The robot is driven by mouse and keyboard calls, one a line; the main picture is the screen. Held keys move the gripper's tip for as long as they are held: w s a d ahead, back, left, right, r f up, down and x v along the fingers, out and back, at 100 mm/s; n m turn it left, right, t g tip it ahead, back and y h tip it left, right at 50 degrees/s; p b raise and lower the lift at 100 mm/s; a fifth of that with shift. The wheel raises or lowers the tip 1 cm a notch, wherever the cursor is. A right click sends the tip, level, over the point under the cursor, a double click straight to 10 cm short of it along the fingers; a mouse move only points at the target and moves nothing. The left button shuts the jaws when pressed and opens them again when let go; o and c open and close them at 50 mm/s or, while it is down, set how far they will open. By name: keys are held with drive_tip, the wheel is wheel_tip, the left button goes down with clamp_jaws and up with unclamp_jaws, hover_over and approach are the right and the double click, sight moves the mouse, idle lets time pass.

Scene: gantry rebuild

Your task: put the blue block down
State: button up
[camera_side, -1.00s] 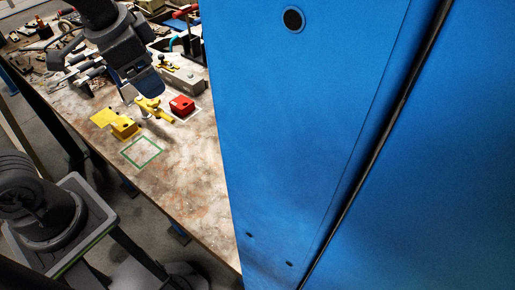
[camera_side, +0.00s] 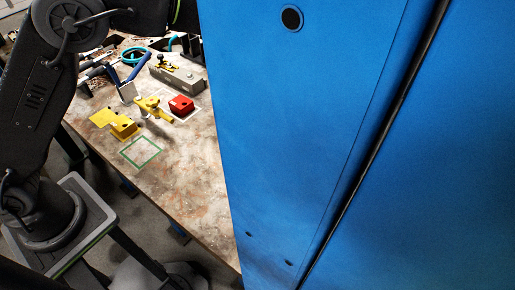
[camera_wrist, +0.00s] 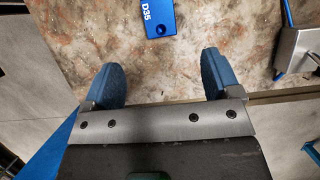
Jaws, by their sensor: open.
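The blue block (camera_wrist: 156,16), marked "D35", lies on the worn table (camera_wrist: 185,60) at the top of the wrist view, cut off by the frame edge. My gripper (camera_wrist: 160,66) is open, with its two blue fingers wide apart and nothing between them. The block is beyond the fingertips and apart from them. In the side view my gripper is out of frame and I cannot make out the blue block.
A red block (camera_side: 181,104) sits in a pale outline. A yellow block (camera_side: 124,127) stands near an empty green square outline (camera_side: 142,152). Tools crowd the back; the table's front is clear. A large blue panel (camera_side: 310,140) hides the right side.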

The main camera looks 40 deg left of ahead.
drive_tip(key=x, duration=0.7)
drive_tip(key=shift+a+f, duration=0.15)
drive_tip(key=shift+f, duration=0.25)
drive_tip(key=shift+d+x, duration=0.15)
drive_tip(key=shift+x, duration=1.15)
drive_tip(key=shift+d+x, duration=0.2)
drive_tip(key=shift+x, duration=1.1)
drive_tip(key=shift+s+f, duration=0.1)
drive_tip(key=shift+f, duration=0.05)
drive_tip(key=shift+c, duration=0.3)
drive_tip(key=c, duration=1)
drive_tip(key=shift+c, duration=0.8)
drive_tip(key=shift+r, duration=0.2)
